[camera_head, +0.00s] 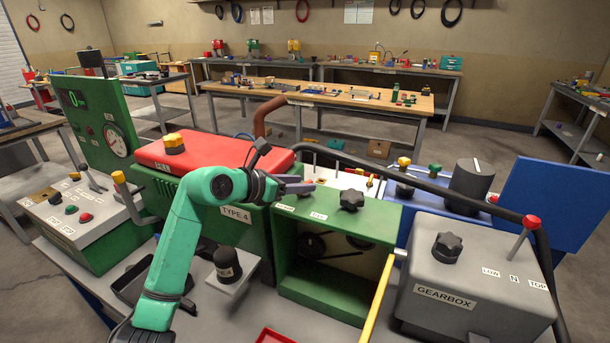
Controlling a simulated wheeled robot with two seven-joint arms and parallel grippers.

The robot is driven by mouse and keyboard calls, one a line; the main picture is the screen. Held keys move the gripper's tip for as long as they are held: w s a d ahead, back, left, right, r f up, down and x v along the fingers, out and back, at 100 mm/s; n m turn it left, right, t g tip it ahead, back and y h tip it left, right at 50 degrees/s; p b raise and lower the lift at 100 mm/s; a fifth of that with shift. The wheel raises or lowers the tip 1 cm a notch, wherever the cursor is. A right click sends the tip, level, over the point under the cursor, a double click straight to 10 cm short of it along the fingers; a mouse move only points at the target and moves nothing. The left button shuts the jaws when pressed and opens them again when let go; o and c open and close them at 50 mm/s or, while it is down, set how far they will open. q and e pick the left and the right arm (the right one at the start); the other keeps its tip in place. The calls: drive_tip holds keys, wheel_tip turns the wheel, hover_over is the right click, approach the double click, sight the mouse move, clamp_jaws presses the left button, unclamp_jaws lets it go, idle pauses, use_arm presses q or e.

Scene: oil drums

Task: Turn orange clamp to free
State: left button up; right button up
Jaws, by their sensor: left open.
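No part is clearly labelled as the orange clamp. Orange-yellow parts in view are a knob (174,141) on top of the red-lidded box (210,150) and an upright lever handle (120,177) on the left control box. My left gripper (295,187) is open, reaching in over the green box marked TYPE 4, just left of the black star knob (351,199) on the open-fronted green box (325,285). It appears to hold nothing. My left arm hides part of the TYPE 4 box. My right gripper is not in view.
A grey gearbox (480,275) with a red-tipped lever (526,234) stands at right, beside a blue unit (555,205). A yellow bar (377,300) rises in front of the green box. Wooden workbenches (330,95) stand farther back.

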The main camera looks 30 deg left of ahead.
use_arm(q)
drive_tip(key=shift+x, duration=1)
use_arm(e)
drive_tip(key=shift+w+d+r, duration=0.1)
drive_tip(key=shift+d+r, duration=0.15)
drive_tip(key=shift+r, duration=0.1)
use_arm(q)
drive_tip(key=shift+c, duration=0.4)
